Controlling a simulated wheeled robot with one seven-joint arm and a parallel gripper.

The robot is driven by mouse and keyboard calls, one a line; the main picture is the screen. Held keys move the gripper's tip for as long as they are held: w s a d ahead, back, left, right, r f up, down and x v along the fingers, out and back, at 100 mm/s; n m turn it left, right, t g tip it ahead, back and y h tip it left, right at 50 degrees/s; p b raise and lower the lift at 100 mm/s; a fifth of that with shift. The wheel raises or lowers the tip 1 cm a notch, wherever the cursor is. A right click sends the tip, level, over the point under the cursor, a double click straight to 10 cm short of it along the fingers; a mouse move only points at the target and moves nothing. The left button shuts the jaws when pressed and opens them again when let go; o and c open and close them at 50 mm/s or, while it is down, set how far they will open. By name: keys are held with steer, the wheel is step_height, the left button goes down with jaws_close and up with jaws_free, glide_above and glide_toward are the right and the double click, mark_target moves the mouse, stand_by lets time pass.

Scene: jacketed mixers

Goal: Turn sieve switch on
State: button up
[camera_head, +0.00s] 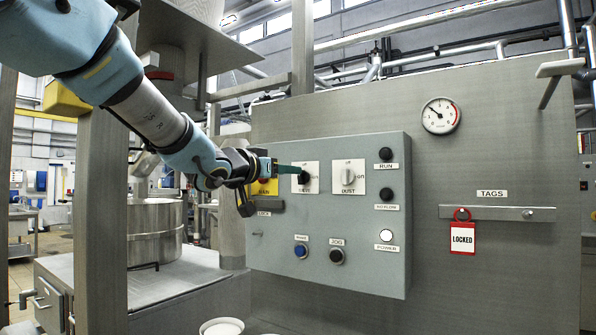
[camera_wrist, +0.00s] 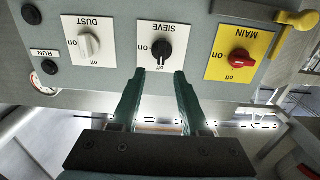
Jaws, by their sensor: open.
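The sieve switch is a black knob (camera_wrist: 161,50) on a white plate (camera_wrist: 167,36) marked SIEVE, on and off; the wrist view shows it upside down. In the head view the knob (camera_head: 304,178) is partly hidden by my gripper (camera_head: 296,170). My gripper, with green fingers, also shows in the wrist view (camera_wrist: 159,72). It is open and empty, its tips close to the knob, one on each side of it in the wrist picture. I cannot tell whether they touch it. The knob's exact setting is hard to read.
The grey control panel (camera_head: 345,225) also carries a white DUST switch (camera_head: 348,177) and a red MAIN switch (camera_wrist: 239,58) on yellow, close beside the sieve switch. RUN and other buttons sit to the right. A red LOCKED tag (camera_head: 462,238) hangs on a rail farther right.

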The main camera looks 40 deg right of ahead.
mark_target(302, 177)
steer(key=p+x, duration=0.1)
steer(key=x, duration=0.5)
steer(key=shift+w, duration=0.1)
jaws_close()
stand_by(0.5)
